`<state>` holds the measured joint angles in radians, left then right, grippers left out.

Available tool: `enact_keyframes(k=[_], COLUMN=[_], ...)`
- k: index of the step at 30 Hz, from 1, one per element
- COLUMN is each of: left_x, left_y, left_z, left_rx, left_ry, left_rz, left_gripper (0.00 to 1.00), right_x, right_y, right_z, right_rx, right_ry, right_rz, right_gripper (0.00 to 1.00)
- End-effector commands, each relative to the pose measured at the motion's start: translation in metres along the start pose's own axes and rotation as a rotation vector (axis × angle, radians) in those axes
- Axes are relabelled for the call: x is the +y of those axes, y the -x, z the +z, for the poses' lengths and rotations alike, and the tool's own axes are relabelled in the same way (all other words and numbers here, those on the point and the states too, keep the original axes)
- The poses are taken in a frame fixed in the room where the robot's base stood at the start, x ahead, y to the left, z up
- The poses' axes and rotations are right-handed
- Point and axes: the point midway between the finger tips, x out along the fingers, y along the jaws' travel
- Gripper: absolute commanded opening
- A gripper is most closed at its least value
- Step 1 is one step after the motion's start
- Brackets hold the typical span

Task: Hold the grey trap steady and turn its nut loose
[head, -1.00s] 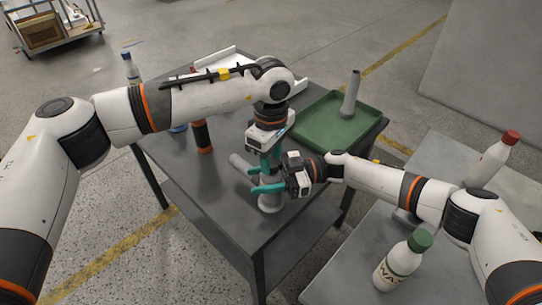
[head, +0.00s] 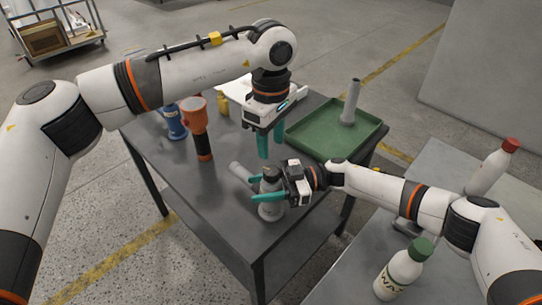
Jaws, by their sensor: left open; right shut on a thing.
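The grey trap (head: 271,210) stands upright near the front right edge of the dark table, with a grey side pipe (head: 240,172) pointing up-left. My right gripper (head: 256,190) comes in from the right and is shut on the trap's body, its teal fingers around it. The trap's darker top (head: 271,177) shows between and above the fingers; I cannot make out the nut's edges clearly. My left gripper (head: 270,145) is open and empty, pointing down above and slightly behind the trap, apart from it.
A green tray (head: 305,148) with an upright grey tube (head: 350,104) is at the back right. An orange-and-black flashlight (head: 198,128), a blue item (head: 172,122) and a yellow item (head: 223,104) stand left. White bottles (head: 402,270) stand on the right-hand table.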

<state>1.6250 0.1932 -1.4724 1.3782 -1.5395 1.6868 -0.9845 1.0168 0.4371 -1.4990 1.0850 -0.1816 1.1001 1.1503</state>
Motion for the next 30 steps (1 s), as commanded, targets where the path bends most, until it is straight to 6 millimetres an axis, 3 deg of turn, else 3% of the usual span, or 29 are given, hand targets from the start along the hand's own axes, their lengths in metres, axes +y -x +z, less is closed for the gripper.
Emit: enact_keyframes(k=[3,7,21,22,26,30], left_x=[0.0,0.0,0.0,0.0,0.0,0.0], left_y=[0.022,0.037,0.044,0.044,0.044,0.044], left_z=[0.0,0.0,0.0,0.0,0.0,0.0], left_rx=[-0.001,-0.001,0.0,0.0,0.0,0.0], left_ry=[0.001,0.001,0.0,0.0,0.001,0.001], left_rz=[-0.002,-0.001,0.0,0.0,0.0,0.0], left_gripper=[0.43,0.43,0.43,0.43,0.43,0.43], right_x=[0.001,0.001,0.001,0.001,0.001,0.0], right_y=[0.0,0.0,-0.001,-0.001,-0.001,0.0], right_z=[-0.001,-0.001,-0.001,-0.001,-0.001,0.0], right_rx=[0.002,0.001,0.001,0.001,0.0,0.0], right_ry=[-0.002,-0.002,-0.001,-0.001,-0.001,-0.001], right_rz=[0.001,0.001,0.002,0.002,0.001,0.001], right_gripper=[0.19,0.19,0.19,0.48,0.69,0.71])
